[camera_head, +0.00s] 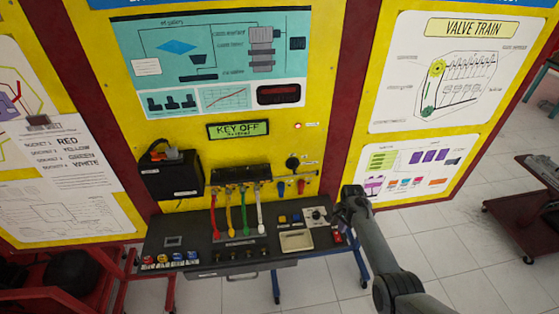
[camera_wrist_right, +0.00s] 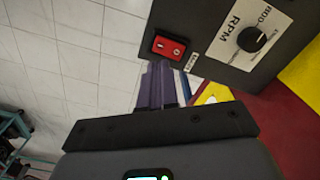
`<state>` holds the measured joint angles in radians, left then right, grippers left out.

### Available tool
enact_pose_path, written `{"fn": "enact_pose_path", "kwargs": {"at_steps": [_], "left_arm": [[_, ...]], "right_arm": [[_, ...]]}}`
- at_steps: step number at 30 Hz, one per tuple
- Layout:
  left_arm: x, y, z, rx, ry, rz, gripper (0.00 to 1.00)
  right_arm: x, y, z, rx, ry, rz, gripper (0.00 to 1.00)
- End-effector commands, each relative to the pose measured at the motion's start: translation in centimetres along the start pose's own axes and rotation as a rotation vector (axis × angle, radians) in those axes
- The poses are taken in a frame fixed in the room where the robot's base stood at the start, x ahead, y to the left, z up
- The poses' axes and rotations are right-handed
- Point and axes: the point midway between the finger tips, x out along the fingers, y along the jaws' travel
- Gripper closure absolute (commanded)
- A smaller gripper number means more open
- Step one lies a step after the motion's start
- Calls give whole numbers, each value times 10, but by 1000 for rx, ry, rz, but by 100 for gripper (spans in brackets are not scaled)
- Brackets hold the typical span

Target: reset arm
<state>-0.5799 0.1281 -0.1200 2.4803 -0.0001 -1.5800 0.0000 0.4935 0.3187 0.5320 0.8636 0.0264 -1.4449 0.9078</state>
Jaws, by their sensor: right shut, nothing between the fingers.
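My right arm comes in from the lower right in the head view. Its gripper (camera_head: 352,196) is beside the right end of the black control console (camera_head: 205,222). In the right wrist view the gripper's fingers (camera_wrist_right: 161,86) are together and empty. They point toward a red switch (camera_wrist_right: 169,47) on the console's edge; I cannot tell whether they touch it. The red switch also shows in the head view (camera_head: 338,238). An RPM knob (camera_wrist_right: 251,39) is to the right of the switch in the wrist view. My left gripper is not in view.
A yellow trainer panel (camera_head: 320,140) stands behind the console, with a lit "KEY OFF" display (camera_head: 238,129). A dark cart (camera_head: 518,215) stands at the right. Tiled floor (camera_head: 440,230) is open between it and the console.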

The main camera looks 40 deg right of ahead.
Motion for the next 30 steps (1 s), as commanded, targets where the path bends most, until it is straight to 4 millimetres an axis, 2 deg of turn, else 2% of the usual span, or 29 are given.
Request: {"fn": "enact_pose_path", "kwargs": {"at_steps": [4, 7, 10, 12, 16, 18, 20, 23, 26, 30], "left_arm": [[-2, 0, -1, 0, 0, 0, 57], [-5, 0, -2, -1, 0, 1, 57], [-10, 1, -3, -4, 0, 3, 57], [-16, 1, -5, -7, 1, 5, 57], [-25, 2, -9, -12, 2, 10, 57], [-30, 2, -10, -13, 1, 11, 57], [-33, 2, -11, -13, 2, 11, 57], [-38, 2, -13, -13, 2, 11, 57], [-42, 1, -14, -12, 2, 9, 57], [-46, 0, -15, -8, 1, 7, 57]], "right_arm": [[14, 19, 1, 0, -2, 36, 100], [37, 50, 7, -5, -8, 93, 100], [68, 97, 19, -33, -6, 183, 100], [85, 137, 29, -80, 23, 245, 100], [91, 189, 59, -225, 97, 298, 100], [85, 208, 86, -346, 122, 301, 100], [75, 219, 112, -460, 134, 290, 100], [52, 232, 163, -656, 134, 250, 100], [20, 238, 218, -857, 121, 182, 100], [-44, 238, 290, -1122, 110, 43, 100]]}}
